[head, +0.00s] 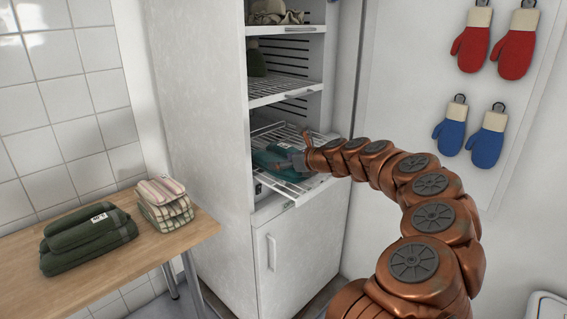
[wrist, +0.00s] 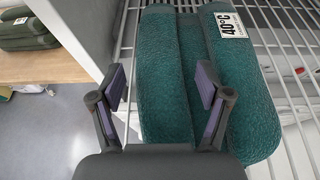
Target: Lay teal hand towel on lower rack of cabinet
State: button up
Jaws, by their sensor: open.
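The teal hand towel (head: 272,163) lies folded on the pulled-out lower wire rack (head: 301,192) of the white cabinet (head: 205,90). In the wrist view the teal towel (wrist: 165,60) shows its folded layers and a white "40°C" label, with rack wires around it. My gripper (wrist: 162,88) is open at the towel's near end. One finger is beside the towel's left edge and the other appears over its top; I cannot tell whether they touch it. In the head view my gripper (head: 298,160) is small and partly merges with the towel.
A wooden table (head: 150,255) at left carries dark green towels (head: 88,242) and checked cloths (head: 163,205). Red mitts (head: 470,50) and blue mitts (head: 487,148) hang on the right wall.

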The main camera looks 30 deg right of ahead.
jog(key=v, duration=1.2)
jog(key=shift+f+b, duration=0.1)
jog(key=shift+b, duration=0.2)
jog(key=shift+a, duration=0.1)
jog(key=s+a+f+n+g+y, duration=0.15)
jog(key=s+a+n+g, duration=0.25)
jog(key=a+n, duration=0.7)
jog(key=s+a+f+n+g+y, duration=0.15)
jog(key=s+a+n+g, duration=0.35)
jog(key=a, duration=1.2)
jog(key=s+a+f+n+g+h, duration=0.1)
jog(key=s+a+f+n, duration=0.2)
jog(key=s+n, duration=0.25)
jog(key=s+a+f+n+g+h, duration=0.1)
jog(key=s+a+f+n+g, duration=0.2)
jog(key=s, duration=0.4)
jog(key=s+d+f+n+g+h, duration=0.1)
jog(key=s+n, duration=0.3)
jog(key=s, duration=0.4)
jog(key=s+d+f+n+g+h, duration=0.1)
jog(key=s+d+f+n+h, duration=0.1)
jog(key=s, duration=0.6)
notch_tip(320, 180, down, 2)
jog(key=n+h, duration=0.1)
jog(key=n, duration=0.2)
jog(key=shift+d+f, duration=0.25)
jog(key=shift+d, duration=0.05)
